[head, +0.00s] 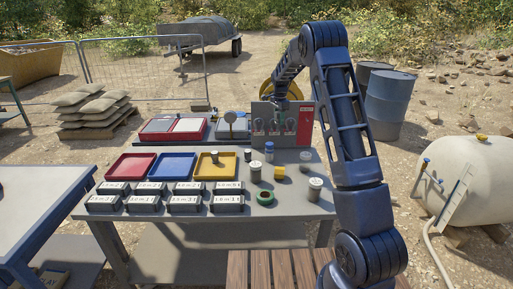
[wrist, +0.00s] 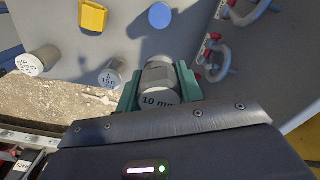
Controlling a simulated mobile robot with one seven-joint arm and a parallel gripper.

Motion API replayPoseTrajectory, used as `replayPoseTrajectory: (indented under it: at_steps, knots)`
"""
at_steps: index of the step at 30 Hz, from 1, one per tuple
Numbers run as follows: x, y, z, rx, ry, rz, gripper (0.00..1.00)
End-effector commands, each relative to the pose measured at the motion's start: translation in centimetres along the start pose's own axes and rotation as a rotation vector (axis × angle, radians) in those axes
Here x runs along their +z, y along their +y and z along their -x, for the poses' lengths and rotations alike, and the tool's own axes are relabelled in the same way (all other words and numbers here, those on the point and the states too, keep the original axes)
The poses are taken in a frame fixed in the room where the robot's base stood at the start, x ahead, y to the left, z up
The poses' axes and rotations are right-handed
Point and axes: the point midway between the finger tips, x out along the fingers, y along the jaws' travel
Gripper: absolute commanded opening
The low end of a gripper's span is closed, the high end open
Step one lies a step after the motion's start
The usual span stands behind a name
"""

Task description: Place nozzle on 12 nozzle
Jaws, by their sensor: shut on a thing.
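My gripper (wrist: 158,88) is shut on a grey cylindrical nozzle (wrist: 159,97), held between its green jaw pads. The nozzle's end face reads "10 m", with the rest of the label unclear. In the head view my arm reaches over the far side of the table to the upright grey panel (head: 262,108); the jaws and held nozzle cannot be made out there. Ring-shaped fittings (wrist: 217,62) on the panel lie right of the held nozzle in the wrist view. Two more grey cylinders, one labelled about "15" (wrist: 113,76) and one unclear (wrist: 37,61), lie left. No "12" label is readable.
The table (head: 285,208) bears red (head: 131,168), blue (head: 173,168) and yellow (head: 231,173) trays, several labelled grey blocks (head: 147,188), a green ring (head: 265,197), a yellow piece (head: 279,172) and lidded cylinders (head: 315,188).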

Motion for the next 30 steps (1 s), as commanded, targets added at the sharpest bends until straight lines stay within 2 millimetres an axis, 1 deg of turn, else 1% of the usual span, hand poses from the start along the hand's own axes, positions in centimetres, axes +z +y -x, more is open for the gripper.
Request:
replayPoseTrajectory:
  at_steps: [1,6,9,12,15,17,20,30]
  knots:
    - [2.2,-1.2,0.6,-0.002,0.001,0.014,0.13]
    - [8.2,-4.0,2.5,-0.001,0.0,0.041,0.13]
    - [11.1,-5.1,3.4,-0.001,0.0,0.051,0.13]
    - [13.2,-5.8,4.1,-0.001,0.0,0.059,0.13]
    - [14.5,-6.2,4.5,0.0,0.0,0.064,0.13]
    - [14.9,-6.4,4.4,0.0,0.0,0.065,0.13]
    - [15.2,-6.4,3.4,0.002,0.0,0.065,0.13]
    - [15.2,-6.4,-3.8,0.003,-0.001,0.065,0.13]
